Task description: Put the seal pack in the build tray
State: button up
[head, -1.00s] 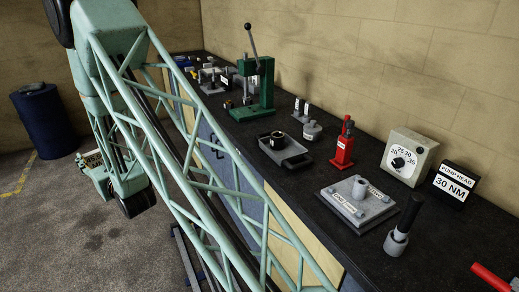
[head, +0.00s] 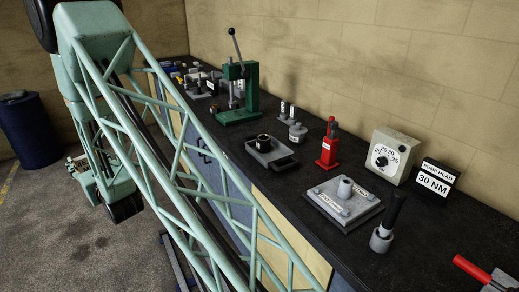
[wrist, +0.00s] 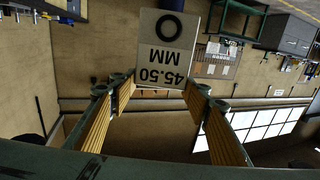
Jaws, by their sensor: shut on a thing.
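The seal pack (wrist: 168,45) is a pale flat pack with a black ring and the label "45.50 MM", upside down in the wrist view. My gripper (wrist: 160,88) is shut on its near end, with a yellow ribbed finger on each side. A dark grey shallow tray (head: 284,161), which looks like the build tray, lies on the black bench. A dark round part stands in it. The wrist view shows walls and a window around the pack, but not this tray.
On the bench (head: 300,226), a green press (head: 250,95) stands behind the tray. A red bottle-shaped unit (head: 329,148), a grey bolted plate (head: 343,203), a dial box (head: 390,155) and a "30 NM" sign (head: 432,184) stand to the right. A red-handled tool (head: 473,268) is nearest.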

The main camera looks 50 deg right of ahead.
jog(key=s+d+r+m+g+h+b, duration=0.1)
jog(key=s+d+r+m+g+h, duration=0.3)
jog(key=d, duration=0.9)
jog(key=s+d+f+m+g+h+b, duration=0.1)
jog(key=d+m+h, duration=0.3)
jog(key=d, duration=0.9)
jog(key=s+d+r+m+g+h, duration=0.25)
jog(key=d+h, duration=0.35)
jog(key=d, duration=0.7)
jog(key=s+d+f+m+g+b, duration=0.1)
jog(key=s+d+m+g, duration=0.4)
jog(key=s+d+g, duration=0.3)
jog(key=s+d+f+m+g+h+b, duration=0.1)
jog(key=s+d+m+g, duration=0.5)
jog(key=s+d, duration=0.8)
jog(key=s+g, duration=0.3)
jog(key=s, duration=0.4)
jog(key=shift+s+d+f+h+b, duration=0.2)
jog(key=shift+s+d+h+b, duration=0.1)
jog(key=shift+s+d+b, duration=0.1)
jog(key=shift+f, duration=0.1)
notch_tip(320, 180, down, 6)
jog(key=b, duration=0.1)
jog(key=shift+f+b, duration=0.6)
jog(key=shift+f, duration=1.3)
jog(key=shift+f, duration=0.2)
